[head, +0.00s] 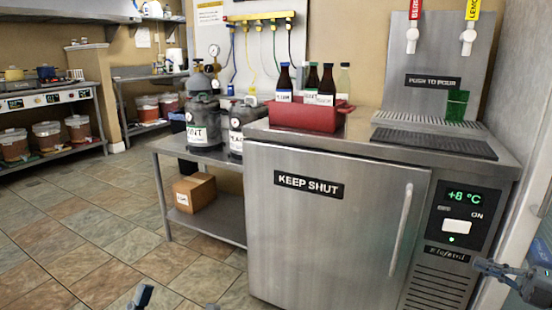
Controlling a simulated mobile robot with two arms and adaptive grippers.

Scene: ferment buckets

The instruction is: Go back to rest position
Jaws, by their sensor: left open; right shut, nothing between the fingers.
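My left gripper (143,296) shows only in part at the bottom edge of the head view, left of the cooler, over the tiled floor. It is open, with nothing seen between its fingers. My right gripper (482,267) comes in from the right edge, in front of the cooler's lower right panel. It is shut and empty, pointing left. Most of both arms is out of view.
A steel cooler (300,235) with its door shut stands close in front. On it are a red crate (305,118) of bottles and a green cup (457,105). A steel table (205,152) with kegs stands to its left. Floor (90,230) at left is clear.

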